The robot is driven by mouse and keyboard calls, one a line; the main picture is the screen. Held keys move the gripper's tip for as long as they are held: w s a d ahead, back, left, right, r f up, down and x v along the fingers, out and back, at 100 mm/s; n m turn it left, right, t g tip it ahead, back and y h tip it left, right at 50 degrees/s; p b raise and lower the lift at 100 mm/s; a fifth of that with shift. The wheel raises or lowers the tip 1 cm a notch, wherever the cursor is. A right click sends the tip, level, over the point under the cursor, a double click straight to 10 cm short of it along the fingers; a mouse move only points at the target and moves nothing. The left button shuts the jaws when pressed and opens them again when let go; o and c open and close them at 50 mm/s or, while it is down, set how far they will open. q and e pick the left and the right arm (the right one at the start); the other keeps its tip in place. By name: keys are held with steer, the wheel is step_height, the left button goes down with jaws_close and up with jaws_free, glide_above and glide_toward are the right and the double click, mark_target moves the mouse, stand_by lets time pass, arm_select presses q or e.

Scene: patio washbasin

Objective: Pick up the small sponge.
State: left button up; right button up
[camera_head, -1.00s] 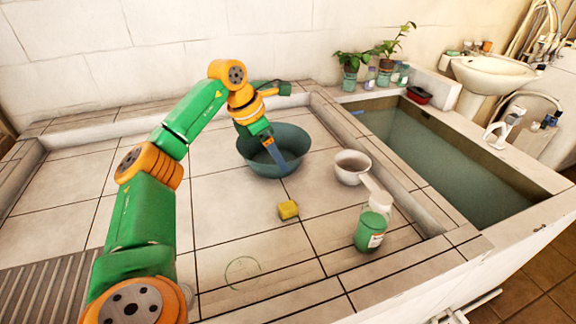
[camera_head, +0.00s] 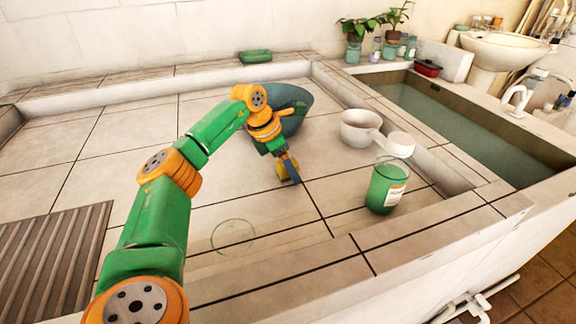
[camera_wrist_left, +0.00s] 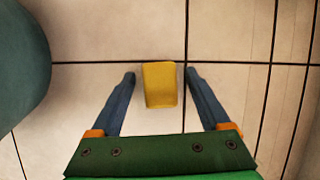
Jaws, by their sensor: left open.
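The small yellow sponge (camera_wrist_left: 160,84) lies on the pale tiles, between the two blue fingers of my left gripper (camera_wrist_left: 160,75) in the wrist view. The fingers are open, with a gap on each side of the sponge. In the head view my left gripper (camera_head: 289,178) points down at the sponge (camera_head: 281,171), and its fingers partly hide it. I cannot tell the exact height of the fingertips above the tiles. My right gripper is not in view.
A dark teal basin (camera_head: 296,97) stands just behind my left gripper and shows at the wrist view's left edge. A white pot (camera_head: 358,128) and a green jar (camera_head: 384,188) stand to the right. A green block (camera_head: 255,56) lies on the back ledge.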

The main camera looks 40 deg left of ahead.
arm_select(q)
jaws_close()
stand_by(0.3)
steer(key=shift+r, duration=0.3)
steer(key=r+p, duration=0.1)
steer(key=r, duration=0.2)
steer(key=shift+d+r, duration=0.1)
steer(key=shift+d, duration=0.1)
steer(key=s+d+r, duration=0.4)
steer(key=d+r, duration=0.5)
steer(key=d, duration=0.4)
steer(key=shift+s, duration=0.15)
